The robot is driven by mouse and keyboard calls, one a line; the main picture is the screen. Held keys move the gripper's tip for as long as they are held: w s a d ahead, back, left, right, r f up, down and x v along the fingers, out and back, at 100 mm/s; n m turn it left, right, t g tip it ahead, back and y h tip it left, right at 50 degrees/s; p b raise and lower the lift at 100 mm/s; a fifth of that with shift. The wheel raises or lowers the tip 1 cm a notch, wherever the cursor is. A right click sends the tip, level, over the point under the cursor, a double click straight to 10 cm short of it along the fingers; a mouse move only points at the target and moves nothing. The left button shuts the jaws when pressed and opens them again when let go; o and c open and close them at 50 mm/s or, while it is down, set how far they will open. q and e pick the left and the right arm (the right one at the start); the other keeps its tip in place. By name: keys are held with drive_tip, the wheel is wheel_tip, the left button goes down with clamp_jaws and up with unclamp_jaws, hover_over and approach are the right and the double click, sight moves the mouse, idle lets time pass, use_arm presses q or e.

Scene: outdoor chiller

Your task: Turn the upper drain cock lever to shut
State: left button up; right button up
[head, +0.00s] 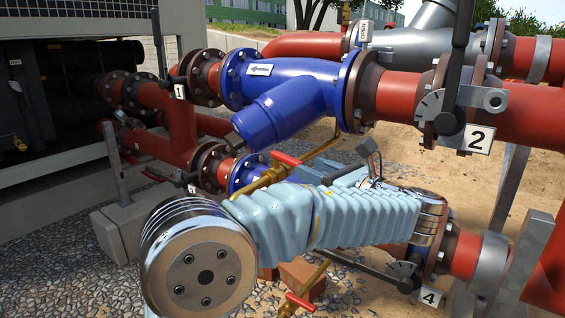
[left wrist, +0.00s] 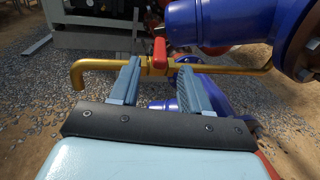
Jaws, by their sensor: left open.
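The upper drain cock is a brass pipe with a red lever (head: 287,158), below the blue strainer in the head view. In the left wrist view the red lever (left wrist: 159,52) stands crosswise to the brass pipe (left wrist: 98,66), which bends down at its left end. My left gripper (left wrist: 160,72) is open, with one finger on each side of the lever's base and a gap to both. In the head view the left gripper (head: 318,173) is partly hidden behind my own sleeved arm. I cannot tell whether a finger touches the brass. My right gripper is not in view.
A second brass cock with a red lever (head: 300,302) is low down, below my arm. The blue strainer (head: 285,98) hangs close above the upper cock. Black-levered valves marked 2 (head: 479,139) and 4 (head: 430,297) stand at the right. Gravel lies below.

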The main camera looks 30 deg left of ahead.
sight(273, 151)
use_arm(q)
drive_tip(key=x, duration=0.9)
drive_tip(key=shift+w+a+f+b, duration=0.1)
drive_tip(key=shift+b, duration=0.2)
drive_tip(key=shift+c, duration=0.2)
clamp_jaws()
idle(0.7)
